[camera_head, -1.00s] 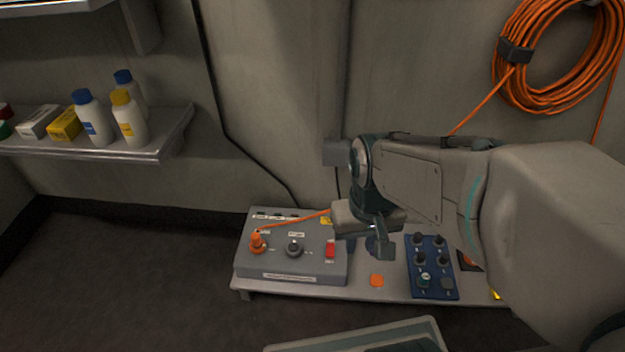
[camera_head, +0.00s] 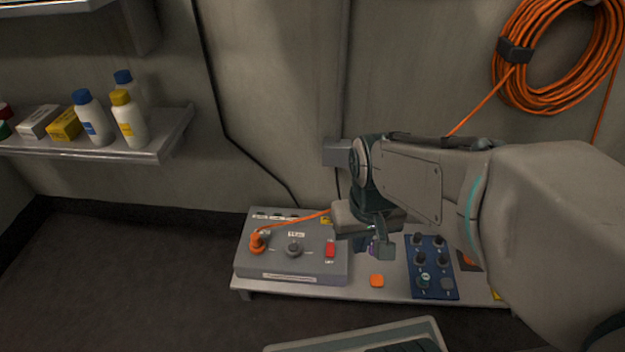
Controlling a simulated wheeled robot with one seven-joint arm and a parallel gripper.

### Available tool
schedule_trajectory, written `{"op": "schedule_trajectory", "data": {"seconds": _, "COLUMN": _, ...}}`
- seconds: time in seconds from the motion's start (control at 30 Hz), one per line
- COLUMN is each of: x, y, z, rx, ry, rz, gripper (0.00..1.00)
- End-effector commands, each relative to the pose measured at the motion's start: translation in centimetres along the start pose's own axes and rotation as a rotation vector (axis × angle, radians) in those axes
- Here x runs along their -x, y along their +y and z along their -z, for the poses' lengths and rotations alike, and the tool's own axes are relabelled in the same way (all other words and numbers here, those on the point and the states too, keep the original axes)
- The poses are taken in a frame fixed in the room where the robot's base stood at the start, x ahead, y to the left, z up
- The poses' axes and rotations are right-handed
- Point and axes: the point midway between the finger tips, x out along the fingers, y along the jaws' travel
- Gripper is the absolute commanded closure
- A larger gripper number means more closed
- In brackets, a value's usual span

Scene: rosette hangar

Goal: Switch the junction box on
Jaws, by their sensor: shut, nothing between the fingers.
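The grey junction box (camera_head: 265,262) sits at the left end of a low bench. On its top are an orange plug (camera_head: 257,243) with an orange cable, a dark round knob (camera_head: 294,249) in the middle and a red switch (camera_head: 330,250) at the right. My gripper (camera_head: 385,251) is shut and empty, just right of the box, above the bench. It is apart from the red switch in the picture. My gripper and wrist hide part of the bench behind them.
A shelf (camera_head: 150,147) with bottles and boxes is at left. An orange cable coil (camera_head: 560,90) hangs on the wall. A pale tray edge (camera_head: 432,328) shows in front.

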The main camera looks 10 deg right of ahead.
Motion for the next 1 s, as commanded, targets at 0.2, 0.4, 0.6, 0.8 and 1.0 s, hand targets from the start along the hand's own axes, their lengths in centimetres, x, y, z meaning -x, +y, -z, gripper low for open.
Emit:
{"op": "schedule_trajectory", "data": {"seconds": 0.2, "x": 0.0, "y": 0.0, "z": 0.0, "rx": 0.000, "ry": 0.000, "rz": 0.000, "gripper": 1.00}}
{"op": "schedule_trajectory", "data": {"seconds": 0.4, "x": 0.0, "y": 0.0, "z": 0.0, "rx": 0.000, "ry": 0.000, "rz": 0.000, "gripper": 1.00}}
{"op": "schedule_trajectory", "data": {"seconds": 0.6, "x": 0.0, "y": 0.0, "z": 0.0, "rx": 0.000, "ry": 0.000, "rz": 0.000, "gripper": 1.00}}
{"op": "schedule_trajectory", "data": {"seconds": 0.8, "x": 0.3, "y": 0.0, "z": 0.0, "rx": 0.000, "ry": 0.000, "rz": 0.000, "gripper": 1.00}}
{"op": "schedule_trajectory", "data": {"seconds": 1.0, "x": 3.9, "y": -0.2, "z": 0.3, "rx": 0.010, "ry": 0.014, "rz": 0.001, "gripper": 1.00}}
